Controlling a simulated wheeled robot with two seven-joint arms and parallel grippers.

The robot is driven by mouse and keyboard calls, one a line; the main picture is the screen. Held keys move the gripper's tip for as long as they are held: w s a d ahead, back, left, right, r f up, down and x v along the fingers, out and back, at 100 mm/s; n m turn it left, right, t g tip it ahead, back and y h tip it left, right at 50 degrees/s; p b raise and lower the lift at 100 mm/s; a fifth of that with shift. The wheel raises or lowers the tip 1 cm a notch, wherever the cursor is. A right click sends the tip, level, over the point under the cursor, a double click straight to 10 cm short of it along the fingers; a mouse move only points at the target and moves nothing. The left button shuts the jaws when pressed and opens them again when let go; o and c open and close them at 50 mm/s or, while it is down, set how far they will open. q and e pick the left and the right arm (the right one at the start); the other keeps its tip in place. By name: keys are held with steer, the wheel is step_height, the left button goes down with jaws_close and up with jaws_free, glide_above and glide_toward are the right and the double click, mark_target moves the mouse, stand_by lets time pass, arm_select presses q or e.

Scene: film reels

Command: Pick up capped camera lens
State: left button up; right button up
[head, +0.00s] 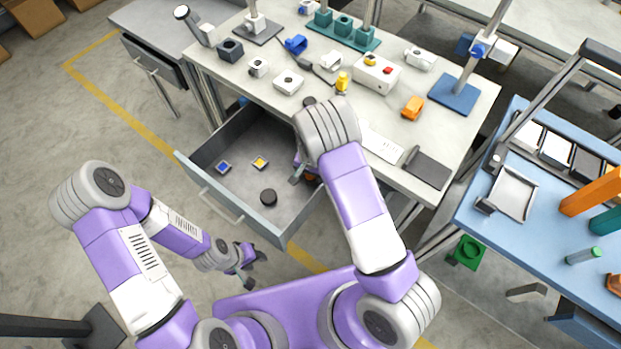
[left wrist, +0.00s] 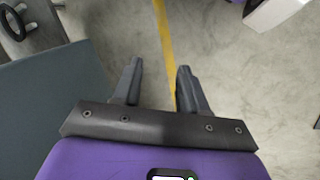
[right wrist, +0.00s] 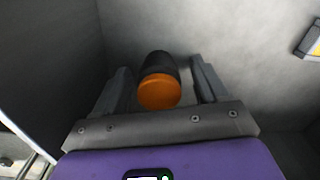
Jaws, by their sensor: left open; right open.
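A dark cylinder with an orange end, which looks like the capped camera lens (right wrist: 159,85), lies in the open drawer (head: 233,207). In the right wrist view it is between my right gripper's two fingers (right wrist: 165,82), with gaps on both sides. In the head view only a bit of its orange (head: 310,177) shows beside my right gripper (head: 298,172), the rest hidden by my arm. The right gripper is open, reaching down into the drawer. My left gripper (head: 250,272) is open and empty over the floor in front of the drawer; it also shows in the left wrist view (left wrist: 160,78).
The workbench (head: 458,135) above is crowded. A blue table (head: 470,207) stands at the right.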

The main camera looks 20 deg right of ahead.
steer(key=shift+r, duration=0.1)
steer(key=c, duration=1.2)
